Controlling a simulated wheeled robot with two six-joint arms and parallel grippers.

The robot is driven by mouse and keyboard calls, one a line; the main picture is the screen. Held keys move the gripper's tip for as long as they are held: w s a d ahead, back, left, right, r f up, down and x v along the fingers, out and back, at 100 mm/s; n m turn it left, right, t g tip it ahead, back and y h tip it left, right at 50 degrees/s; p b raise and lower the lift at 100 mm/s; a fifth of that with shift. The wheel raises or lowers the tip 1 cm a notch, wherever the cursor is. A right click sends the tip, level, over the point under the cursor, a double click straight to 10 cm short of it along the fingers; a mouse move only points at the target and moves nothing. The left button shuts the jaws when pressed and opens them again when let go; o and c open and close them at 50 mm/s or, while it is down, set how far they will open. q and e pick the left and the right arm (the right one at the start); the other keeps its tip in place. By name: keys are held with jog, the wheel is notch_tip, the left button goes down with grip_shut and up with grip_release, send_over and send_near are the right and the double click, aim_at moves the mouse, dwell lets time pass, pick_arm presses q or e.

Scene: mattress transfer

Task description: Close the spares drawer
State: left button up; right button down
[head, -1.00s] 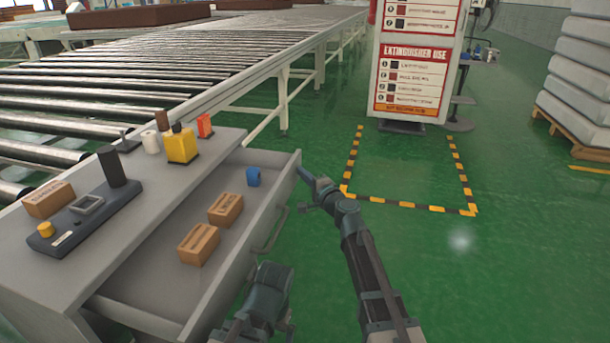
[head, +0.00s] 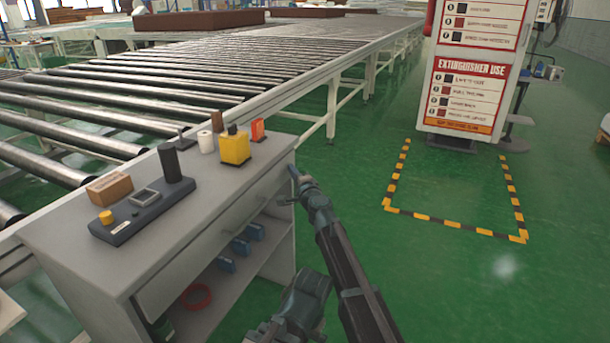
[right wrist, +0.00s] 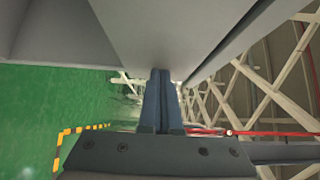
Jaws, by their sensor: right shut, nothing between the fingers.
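The spares drawer (head: 213,236) is the top drawer of the grey cabinet (head: 62,254). Its front looks flush or nearly flush with the cabinet, and its inside is hidden. My right gripper (head: 294,175) is at the far right end of the drawer front. In the right wrist view its fingers (right wrist: 160,73) are together with nothing between them. Their tips are close to a grey panel (right wrist: 165,30); I cannot tell whether they touch it. Another dark part of my arms shows low in the head view, but no left fingertips are visible.
The cabinet top holds a yellow container (head: 235,149), a brown box (head: 109,188) and a dark control panel (head: 140,212). A lower shelf holds blue items (head: 240,247) and a red ring (head: 196,296). A roller conveyor (head: 230,85) runs behind.

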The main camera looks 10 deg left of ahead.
pick_arm(q)
jog(key=shift+w+a, duration=0.15)
jog(key=shift+a, duration=0.2)
pick_arm(e)
jog(key=shift+w+a, duration=0.3)
jog(key=shift+a, duration=0.65)
jog(key=shift+a, duration=0.1)
